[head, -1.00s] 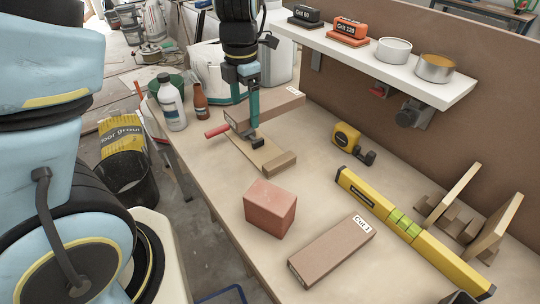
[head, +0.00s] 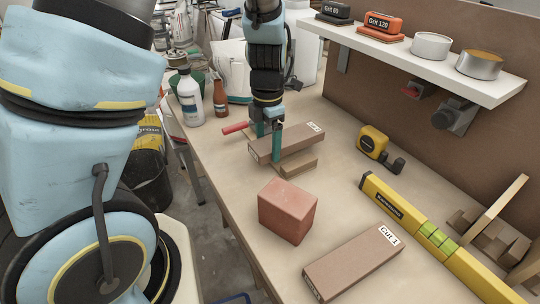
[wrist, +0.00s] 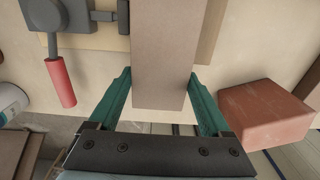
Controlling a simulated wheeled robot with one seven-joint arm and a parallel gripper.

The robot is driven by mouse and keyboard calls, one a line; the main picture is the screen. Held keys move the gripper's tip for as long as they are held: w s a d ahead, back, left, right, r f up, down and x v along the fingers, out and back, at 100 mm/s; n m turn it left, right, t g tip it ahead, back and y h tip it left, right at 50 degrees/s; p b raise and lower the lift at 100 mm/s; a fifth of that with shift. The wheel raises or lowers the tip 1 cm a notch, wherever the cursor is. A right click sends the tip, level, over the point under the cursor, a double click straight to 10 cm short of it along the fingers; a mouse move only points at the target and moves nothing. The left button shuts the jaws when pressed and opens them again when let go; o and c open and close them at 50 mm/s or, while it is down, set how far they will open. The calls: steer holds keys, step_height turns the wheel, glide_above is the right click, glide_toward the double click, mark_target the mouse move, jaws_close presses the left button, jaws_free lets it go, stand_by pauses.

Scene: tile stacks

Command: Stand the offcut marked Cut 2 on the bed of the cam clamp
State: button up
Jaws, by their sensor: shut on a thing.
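My gripper (head: 268,146) is shut on a long brown offcut (head: 290,143), one green finger on each side of its near end. The offcut lies level and has a white label on its far end, too small to read surely. The cam clamp has a red handle (head: 235,128) and a pale wooden bed (head: 299,166), partly hidden beneath the offcut. I cannot tell whether the offcut touches the bed. In the wrist view the offcut (wrist: 165,50) runs away between the fingers (wrist: 160,80), right of the clamp's grey mechanism and red handle (wrist: 60,82).
A red brick (head: 287,210) stands in front of the clamp. The offcut marked Cut 1 (head: 350,262) lies flat nearer me. A yellow level (head: 430,235) and tape measure (head: 373,142) are to the right. Bottles (head: 190,97) stand at the left edge; a white shelf (head: 410,62) overhangs the back.

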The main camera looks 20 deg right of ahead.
steer(key=shift+f, duration=2)
steer(key=o, duration=1.5)
steer(key=shift+f, duration=0.1)
step_height(320, 180, up, 12)
steer(key=shift+r, duration=0.15)
steer(key=w+a+r+m+t, duration=0.1)
steer(key=a+m, duration=2)
steer(key=a, duration=0.4)
steer(key=shift+a+t, duration=0.15)
steer(key=shift+t, duration=0.15)
steer(key=shift+w+r, duration=0.1)
